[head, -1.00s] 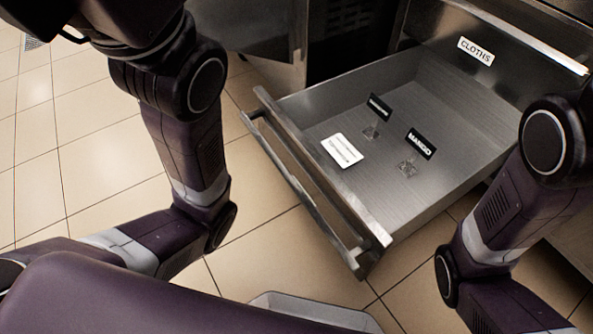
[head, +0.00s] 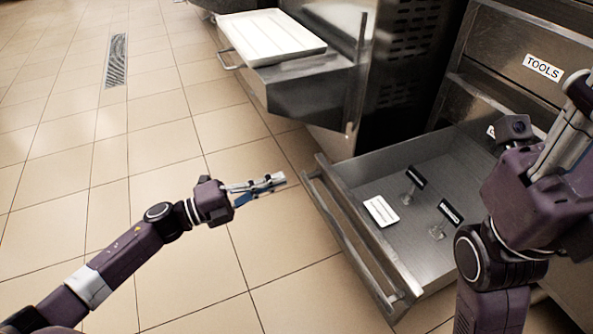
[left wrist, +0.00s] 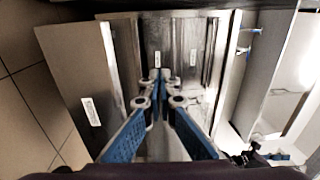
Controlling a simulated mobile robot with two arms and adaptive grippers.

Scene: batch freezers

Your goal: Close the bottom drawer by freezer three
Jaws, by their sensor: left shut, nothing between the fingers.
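The bottom drawer (head: 352,235) is pulled out, with its bar handle along the front edge. It holds a white card (head: 381,211) and two black tags on clear stands, one tag (head: 415,177) behind the other (head: 450,212). My left gripper (head: 280,180) is shut and empty, above the floor just left of the drawer's handle and apart from it in the picture. Its blue-padded fingers also show meeting at the tips in the left wrist view (left wrist: 160,78). My right arm covers the drawer's right side; whether its gripper is open cannot be made out.
A closed drawer labelled TOOLS (head: 543,67) is above the open one. A metal unit (head: 300,85) with a white tray (head: 270,37) on top stands at the back, beside a dark vented panel (head: 405,50). Tiled floor (head: 180,260) is clear on the left.

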